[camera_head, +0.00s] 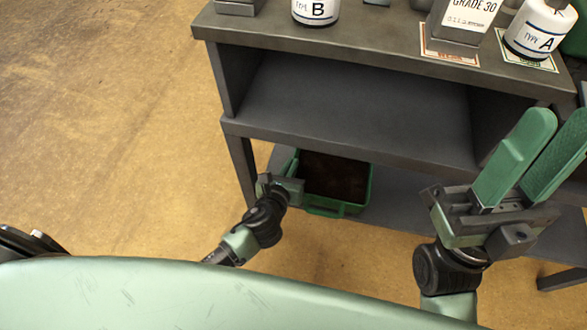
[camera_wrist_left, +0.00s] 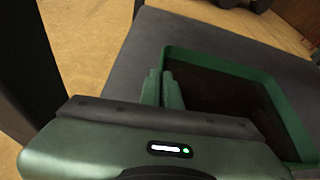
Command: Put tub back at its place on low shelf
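The tub (camera_head: 336,209) is green and open-topped, with a dark inside. It sits on the low shelf (camera_head: 395,200) of the grey unit, towards its left end. In the left wrist view the tub (camera_wrist_left: 235,66) fills the right side, over the grey shelf surface (camera_wrist_left: 150,38). My left gripper (camera_head: 288,168) is at the tub's left wall. In the left wrist view its fingers (camera_wrist_left: 163,90) are close together on that wall, and the wall between them is mostly hidden. My right gripper (camera_head: 543,142) is raised at the right, fingers apart and empty.
The middle shelf (camera_head: 350,105) above the tub is empty. The top (camera_head: 380,45) holds a white container marked B (camera_head: 316,10), a grey GRADE 30 container (camera_head: 463,18) and a white container marked A (camera_head: 537,30). A unit leg (camera_head: 241,165) stands just left of my left gripper. Open floor lies left.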

